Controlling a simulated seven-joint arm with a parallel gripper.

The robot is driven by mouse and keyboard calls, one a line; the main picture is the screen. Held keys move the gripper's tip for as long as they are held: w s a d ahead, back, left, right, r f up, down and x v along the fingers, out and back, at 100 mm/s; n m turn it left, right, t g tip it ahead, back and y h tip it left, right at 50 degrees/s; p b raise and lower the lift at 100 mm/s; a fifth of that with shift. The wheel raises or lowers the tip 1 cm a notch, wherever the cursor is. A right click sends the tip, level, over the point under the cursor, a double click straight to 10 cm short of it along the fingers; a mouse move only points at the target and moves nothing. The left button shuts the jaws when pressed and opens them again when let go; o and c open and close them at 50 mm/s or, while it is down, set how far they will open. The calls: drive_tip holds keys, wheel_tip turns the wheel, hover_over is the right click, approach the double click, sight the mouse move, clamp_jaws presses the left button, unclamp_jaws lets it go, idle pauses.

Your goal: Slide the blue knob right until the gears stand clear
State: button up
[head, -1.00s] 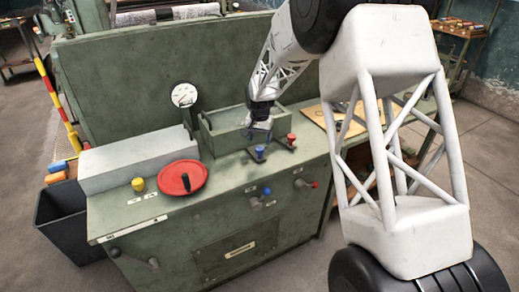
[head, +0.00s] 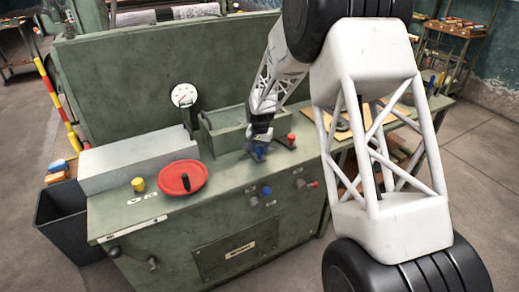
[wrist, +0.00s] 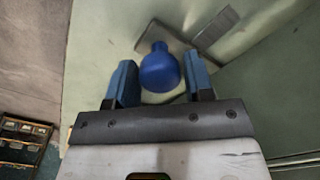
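The blue knob (wrist: 160,70) is a round ball on a grey metal base in the wrist view. It lies between the two fingers of my gripper (wrist: 161,82), with a gap on each side. The fingers are spread and open, holding nothing. In the head view my gripper (head: 258,150) is down at the top of the green machine, over the place of the knob, and largely covers it. I cannot make out any gears in these views.
A red-topped lever (head: 291,137) stands just right of my gripper. A green box (head: 222,131) is behind it. A red handwheel (head: 182,177) and yellow knob (head: 138,184) are to the left. Another blue knob (head: 266,190) and a red one (head: 314,184) are on the front panel.

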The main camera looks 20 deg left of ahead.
clamp_jaws()
drive_tip(key=shift+w+d, duration=0.55)
drive_tip(key=shift+w, duration=0.05)
drive_tip(key=shift+o, duration=1.9)
unclamp_jaws()
drive_tip(key=shift+r, duration=0.15)
drive_tip(key=shift+r, duration=3.8)
